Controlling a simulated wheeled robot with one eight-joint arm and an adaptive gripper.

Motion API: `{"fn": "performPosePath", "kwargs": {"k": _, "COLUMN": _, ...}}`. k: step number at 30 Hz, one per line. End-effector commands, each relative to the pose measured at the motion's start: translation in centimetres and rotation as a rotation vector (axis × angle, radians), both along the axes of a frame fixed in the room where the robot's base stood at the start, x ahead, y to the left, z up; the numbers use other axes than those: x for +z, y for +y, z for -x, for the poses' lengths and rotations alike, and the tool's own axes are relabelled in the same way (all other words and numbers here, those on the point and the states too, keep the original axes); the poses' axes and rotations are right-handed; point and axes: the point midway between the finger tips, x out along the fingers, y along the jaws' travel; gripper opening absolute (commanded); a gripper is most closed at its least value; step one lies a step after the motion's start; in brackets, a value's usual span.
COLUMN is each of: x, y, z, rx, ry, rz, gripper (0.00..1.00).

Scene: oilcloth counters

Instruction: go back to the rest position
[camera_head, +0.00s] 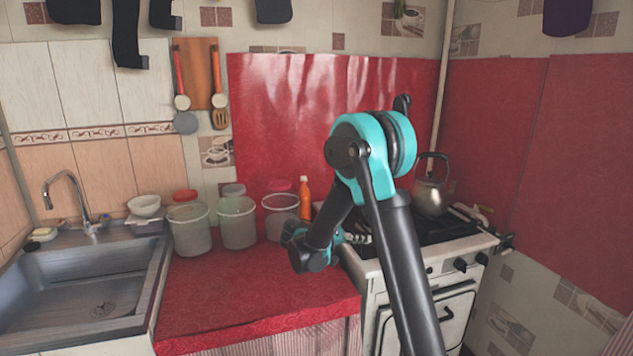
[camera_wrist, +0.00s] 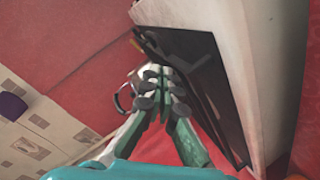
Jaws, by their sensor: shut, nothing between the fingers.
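My gripper (camera_wrist: 163,88) shows in the wrist view with its two teal and grey fingers drawn together, shut and empty. In the head view my arm is bent over the counter's right side and the stove. The gripper end there is small and partly hidden behind my own arm link, in front of the stove's left side.
A stove (camera_head: 450,245) stands on the right with a metal kettle (camera_head: 432,192) on it. Clear containers (camera_head: 189,232) and an orange bottle (camera_head: 305,200) line the back of the red counter (camera_head: 255,297). A sink (camera_head: 75,290) is at left. The counter's front is clear.

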Motion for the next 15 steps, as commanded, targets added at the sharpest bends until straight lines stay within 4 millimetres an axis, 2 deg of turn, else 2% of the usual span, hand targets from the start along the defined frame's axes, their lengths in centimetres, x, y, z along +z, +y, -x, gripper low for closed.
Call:
{"fn": "performPosePath", "kwargs": {"k": 1, "x": 0.0, "y": -1.3, "z": 0.9, "rx": 0.001, "ry": 0.037, "rz": -0.031, "gripper": 0.0}}
{"fn": "performPosePath", "kwargs": {"k": 6, "x": -0.9, "y": -4.3, "z": 3.9, "rx": 0.033, "ry": 0.165, "rz": -0.147, "gripper": 0.0}}
{"fn": "performPosePath", "kwargs": {"k": 15, "x": -3.0, "y": -7.7, "z": 10.4, "rx": 0.115, "ry": 0.334, "rz": -0.365, "gripper": 0.0}}
